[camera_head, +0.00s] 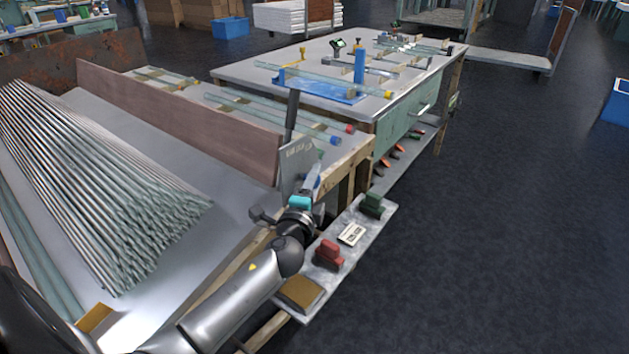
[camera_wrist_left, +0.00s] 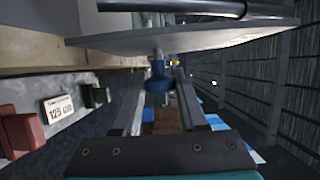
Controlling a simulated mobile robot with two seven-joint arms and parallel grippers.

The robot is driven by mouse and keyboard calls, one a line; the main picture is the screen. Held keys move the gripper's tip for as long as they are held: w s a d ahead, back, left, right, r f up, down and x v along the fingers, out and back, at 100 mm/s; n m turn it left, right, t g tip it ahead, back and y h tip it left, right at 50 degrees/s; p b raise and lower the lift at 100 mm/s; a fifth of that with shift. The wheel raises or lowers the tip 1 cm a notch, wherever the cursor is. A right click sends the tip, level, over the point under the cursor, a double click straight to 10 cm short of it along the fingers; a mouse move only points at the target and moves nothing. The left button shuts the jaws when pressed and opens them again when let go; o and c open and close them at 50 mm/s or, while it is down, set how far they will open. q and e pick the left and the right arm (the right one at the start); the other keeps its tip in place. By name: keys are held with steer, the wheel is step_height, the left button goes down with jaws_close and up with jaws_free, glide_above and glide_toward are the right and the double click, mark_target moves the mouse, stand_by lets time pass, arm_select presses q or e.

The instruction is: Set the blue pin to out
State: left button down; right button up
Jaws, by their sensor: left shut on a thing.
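My left gripper (camera_head: 308,190) is beside the upright grey plate (camera_head: 297,165) at the front end of the near bench. In the left wrist view its two fingers (camera_wrist_left: 160,80) are closed around the blue knob of the blue pin (camera_wrist_left: 158,86). A short grey shaft runs from the knob to the plate. In the head view the pin is mostly hidden by the gripper, and I cannot tell how far out it sits. My right gripper is not in view.
Below my left arm is a shelf with a red block (camera_head: 328,254), a "125 cm" card (camera_head: 351,233) and a green block (camera_head: 372,204). A large bundle of glass tubes (camera_head: 100,185) lies to the left. The dark floor (camera_head: 500,230) at right is clear.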

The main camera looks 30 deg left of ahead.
arm_select(q)
steer(key=shift+d, duration=0.1)
steer(key=shift+s+d, duration=0.1)
steer(key=shift+d, duration=0.9)
steer(key=shift+c, duration=2.4)
jaws_free()
steer(key=v, duration=1.5)
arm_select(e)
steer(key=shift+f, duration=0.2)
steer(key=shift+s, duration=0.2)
